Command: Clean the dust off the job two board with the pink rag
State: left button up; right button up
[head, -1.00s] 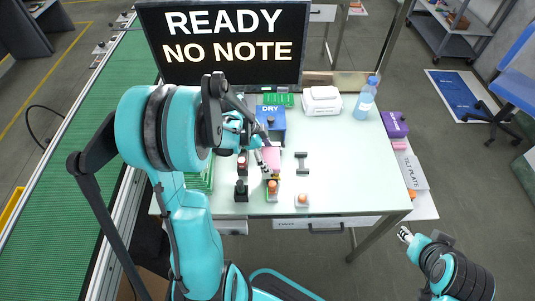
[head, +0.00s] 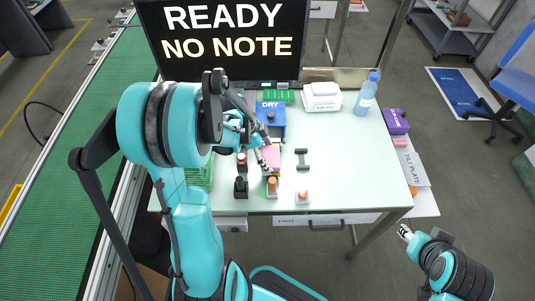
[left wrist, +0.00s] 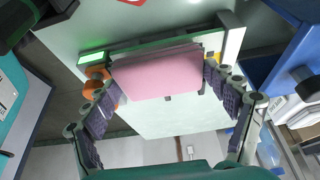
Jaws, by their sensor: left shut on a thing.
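The pink rag (head: 272,157) is on the front left part of the table. In the left wrist view the rag (left wrist: 160,73) is a folded pink block between the two fingers of my left gripper (left wrist: 168,110), which is shut on it. The rag lies over or against a flat board in a fixture (left wrist: 232,45) with a green lit patch at one end; the rag hides much of it. I cannot tell which job this board is, and no dust can be made out. My right gripper (head: 405,233) is off the table at lower right, with its fingers too small to judge.
The blue DRY box (head: 271,115), a green board (head: 277,97), a white box (head: 322,98) and a bottle (head: 366,96) stand at the back. A dark grey stand (head: 302,160) and an orange-topped button (head: 302,197) are right of the rag. The table's right half is mostly clear.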

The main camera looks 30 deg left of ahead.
pick_arm(q)
jog(key=shift+f+b, duration=0.55)
jog(key=shift+f, duration=0.05)
dwell(0.7)
dwell(0.5)
jog(key=shift+w+a, duration=0.35)
jog(key=shift+w, duration=0.2)
jog(key=shift+w+a, duration=0.35)
jog(key=shift+w, duration=0.2)
jog(key=shift+s+d, duration=0.1)
jog(key=shift+s+d, duration=0.65)
jog(key=shift+s, duration=0.35)
jog(key=shift+a, duration=0.1)
dwell(0.7)
